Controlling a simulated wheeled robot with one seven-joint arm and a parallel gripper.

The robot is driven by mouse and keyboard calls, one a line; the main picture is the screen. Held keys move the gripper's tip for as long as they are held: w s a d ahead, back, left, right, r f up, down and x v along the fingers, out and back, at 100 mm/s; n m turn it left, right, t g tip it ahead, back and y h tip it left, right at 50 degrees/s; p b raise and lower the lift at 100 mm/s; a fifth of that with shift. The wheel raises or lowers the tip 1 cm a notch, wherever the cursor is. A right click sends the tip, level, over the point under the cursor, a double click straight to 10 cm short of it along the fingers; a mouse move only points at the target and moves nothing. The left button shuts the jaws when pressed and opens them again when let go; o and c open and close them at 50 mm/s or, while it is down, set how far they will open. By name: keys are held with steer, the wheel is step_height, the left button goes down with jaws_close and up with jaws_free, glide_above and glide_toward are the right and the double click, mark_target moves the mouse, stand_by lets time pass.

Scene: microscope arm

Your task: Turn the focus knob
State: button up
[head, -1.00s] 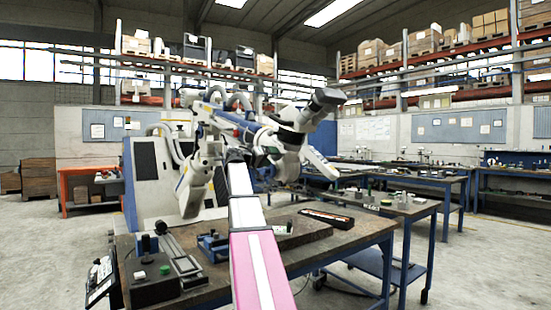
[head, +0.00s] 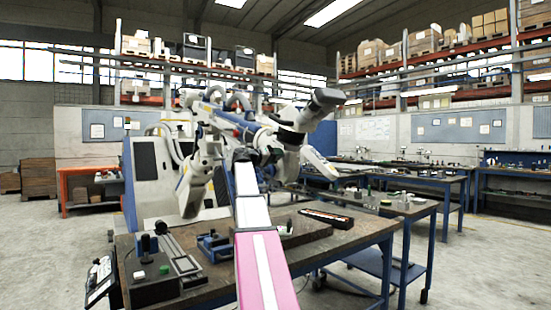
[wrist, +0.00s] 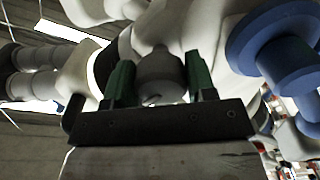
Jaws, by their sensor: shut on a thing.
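The microscope arm (head: 226,118), white and jointed with a dark eyepiece (head: 328,97) at its upper right, stands behind the workbench. In the wrist view, a grey rounded focus knob (wrist: 161,72) sits between the two green fingers of my gripper (wrist: 158,82). The fingers are shut on the knob, one on each side. In the head view my gripper (head: 262,150) is small and dark against the microscope head, and the knob there is hidden.
A large blue knob (wrist: 285,45) is close to the right of my gripper. The workbench (head: 345,238) below carries a control box (head: 150,277), a flat plate and a dark long case (head: 326,218). Open floor lies to the right.

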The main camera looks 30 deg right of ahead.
steer(key=shift+m, duration=0.3)
steer(key=shift+w+m, duration=0.1)
steer(key=shift+m, duration=3)
steer(key=o, duration=0.9)
steer(key=shift+a, duration=0.1)
steer(key=a, duration=0.7)
steer(key=s+a, duration=0.1)
steer(key=a, duration=0.2)
steer(key=shift+a, duration=0.3)
steer(key=shift+w, duration=0.1)
